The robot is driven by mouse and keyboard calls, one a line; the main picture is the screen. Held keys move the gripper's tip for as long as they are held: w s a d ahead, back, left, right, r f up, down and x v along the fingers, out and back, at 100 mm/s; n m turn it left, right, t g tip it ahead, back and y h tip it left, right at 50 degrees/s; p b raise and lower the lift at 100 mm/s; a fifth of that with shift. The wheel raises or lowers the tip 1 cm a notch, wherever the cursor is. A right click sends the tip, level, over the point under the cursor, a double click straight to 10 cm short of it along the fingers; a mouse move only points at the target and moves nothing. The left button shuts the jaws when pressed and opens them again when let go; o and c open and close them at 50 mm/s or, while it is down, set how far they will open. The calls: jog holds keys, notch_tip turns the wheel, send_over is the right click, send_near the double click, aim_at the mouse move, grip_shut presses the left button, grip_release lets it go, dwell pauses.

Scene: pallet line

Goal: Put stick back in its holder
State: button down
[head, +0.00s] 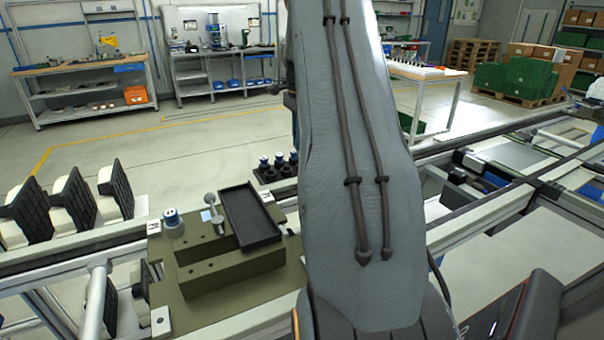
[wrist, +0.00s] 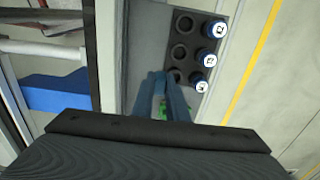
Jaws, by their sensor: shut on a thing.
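In the wrist view the fingers of my gripper (wrist: 166,82) are close together, shut on the stick. The stick is mostly hidden by the fingers and the wrist. A bit of green shows around the fingers, and I cannot tell whether it belongs to the stick. A black block with round holes (wrist: 194,43) lies just beyond the fingertips. Its right row holds several blue-and-white capped pieces (wrist: 207,60), and its left row shows dark open holes. In the head view the block (head: 266,175) is left of my arm, which hides the gripper.
A green fixture plate (head: 193,316) carries a black tray (head: 251,217), a blue-capped piece (head: 173,222) and a silver knob (head: 210,199). Black-and-white pads (head: 73,205) stand at left on the rails.

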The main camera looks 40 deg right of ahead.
notch_tip(320, 180, down, 9)
jog(key=shift+f+p, duration=0.2)
jog(key=shift+p, duration=1.05)
jog(key=shift+f, duration=0.15)
jog(key=c, duration=2.1)
grip_release()
jog(key=shift+o, duration=0.4)
